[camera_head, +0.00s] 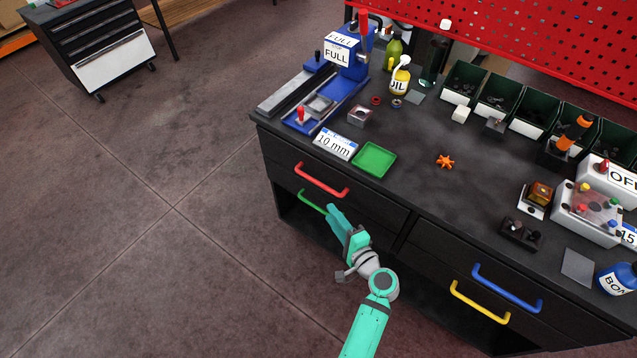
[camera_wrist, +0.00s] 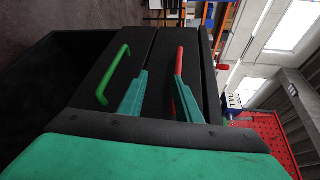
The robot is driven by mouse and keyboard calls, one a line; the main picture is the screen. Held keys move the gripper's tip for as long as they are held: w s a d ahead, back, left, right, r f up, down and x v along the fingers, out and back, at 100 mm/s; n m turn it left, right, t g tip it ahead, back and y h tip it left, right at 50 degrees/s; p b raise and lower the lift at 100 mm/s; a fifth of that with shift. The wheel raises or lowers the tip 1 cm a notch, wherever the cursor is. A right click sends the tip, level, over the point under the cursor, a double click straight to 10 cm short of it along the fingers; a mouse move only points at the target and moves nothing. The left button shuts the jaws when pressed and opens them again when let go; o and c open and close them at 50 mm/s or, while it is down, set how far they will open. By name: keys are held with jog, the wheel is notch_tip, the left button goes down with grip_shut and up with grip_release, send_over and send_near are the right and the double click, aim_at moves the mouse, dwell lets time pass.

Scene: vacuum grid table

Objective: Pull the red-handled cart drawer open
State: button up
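The red handle (camera_head: 320,180) is a bar on the upper left drawer front (camera_head: 285,172) of the black cart, which appears closed. In the wrist view the red handle (camera_wrist: 179,62) stands upright, with its lower part behind the tip of the right finger. My gripper (camera_head: 334,210) is in front of the left drawers, below and right of the red handle in the head view. In the wrist view my gripper (camera_wrist: 162,92) has two teal fingers apart, with dark drawer front between them and nothing held. I cannot tell whether a finger touches the handle.
A green handle (camera_head: 312,201) sits just below the red one; it also shows left of my fingers in the wrist view (camera_wrist: 112,75). Blue (camera_head: 507,290) and yellow (camera_head: 480,303) handles are further right. A green tray (camera_head: 374,160) lies on top.

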aim_at(318, 182)
jog(key=shift+y, duration=0.6)
jog(key=w+a, duration=0.1)
jog(key=w, duration=0.2)
jog(key=w+a+r, duration=0.1)
jog(key=w+a, duration=0.1)
jog(key=w, duration=0.2)
jog(key=w+a+r, duration=0.1)
jog(key=w, duration=0.3)
jog(key=shift+w+a+r, duration=0.15)
jog(key=shift+w+a, duration=0.05)
jog(key=shift+a, duration=0.2)
grip_shut()
